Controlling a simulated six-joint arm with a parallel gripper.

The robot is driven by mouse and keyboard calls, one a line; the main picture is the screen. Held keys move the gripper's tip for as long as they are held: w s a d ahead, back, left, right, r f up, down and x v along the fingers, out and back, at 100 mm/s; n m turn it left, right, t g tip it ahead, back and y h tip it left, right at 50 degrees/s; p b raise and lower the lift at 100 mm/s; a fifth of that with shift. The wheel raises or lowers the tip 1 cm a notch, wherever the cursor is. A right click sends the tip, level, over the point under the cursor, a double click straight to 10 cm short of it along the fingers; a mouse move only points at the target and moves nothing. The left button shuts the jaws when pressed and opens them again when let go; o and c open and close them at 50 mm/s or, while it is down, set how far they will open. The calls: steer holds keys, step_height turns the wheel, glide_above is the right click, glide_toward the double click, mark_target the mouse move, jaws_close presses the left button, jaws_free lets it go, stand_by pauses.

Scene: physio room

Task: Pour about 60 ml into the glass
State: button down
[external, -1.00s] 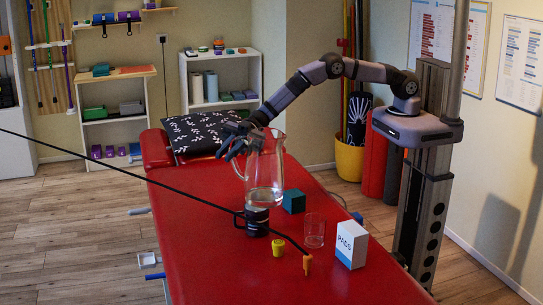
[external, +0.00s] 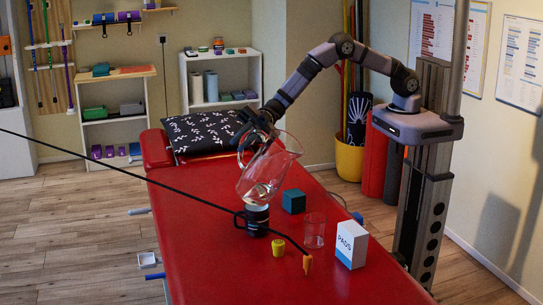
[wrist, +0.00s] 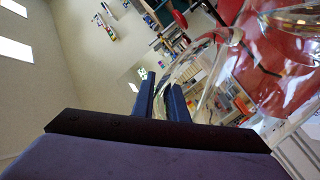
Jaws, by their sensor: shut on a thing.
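A clear glass pitcher (external: 266,172) is held above the red table, tilted with its mouth toward the right. Some clear liquid shows low in it. My gripper (external: 255,124) is shut on the pitcher's handle. In the wrist view my gripper's fingers (wrist: 162,98) close by the clear handle (wrist: 195,75). The empty-looking drinking glass (external: 314,230) stands upright on the table, to the right of and lower than the pitcher in the external view. No stream of liquid is visible.
A patterned pillow (external: 205,134) lies at the far end.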

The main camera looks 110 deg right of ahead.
mark_target(287, 160)
steer(key=shift+s+a+r+n+b, duration=0.25)
steer(key=shift+s+a+n+b, duration=0.25)
steer(key=shift+n, duration=0.35)
steer(key=shift+s+a+r+n+b, duration=0.25)
steer(key=shift+s+a+n, duration=0.3)
steer(key=shift+n, duration=0.3)
steer(key=shift+s+a+f+n+t+b, duration=0.1)
steer(key=shift+s+a+n+t+b, duration=0.05)
steer(key=shift+s+a+n+b, duration=0.55)
steer(key=shift+s+a+f+n+t+b, duration=0.15)
steer(key=shift+s+n+b, duration=0.35)
steer(key=shift+n, duration=0.4)
steer(key=s+a+f+n+b, duration=0.1)
steer(key=n+b, duration=0.1)
steer(key=b, duration=0.1)
steer(key=shift+s+a+f, duration=0.3)
steer(key=shift+s+f, duration=0.1)
steer(key=s+a+b, duration=0.1)
steer(key=b, duration=0.1)
steer(key=s+n+b, duration=0.1)
steer(key=b, duration=0.1)
steer(key=shift+s+a+f, duration=0.1)
steer(key=shift+a+f, duration=0.25)
steer(key=shift+f, duration=0.05)
steer(key=shift+s+a+f+n+b, duration=0.1)
steer(key=shift+n+b, duration=0.2)
steer(key=shift+b, duration=0.05)
steer(key=shift+s+a+f+n+t+b, duration=0.4)
steer(key=shift+s+a+f+n+b, duration=0.3)
steer(key=shift+b, duration=1.55)
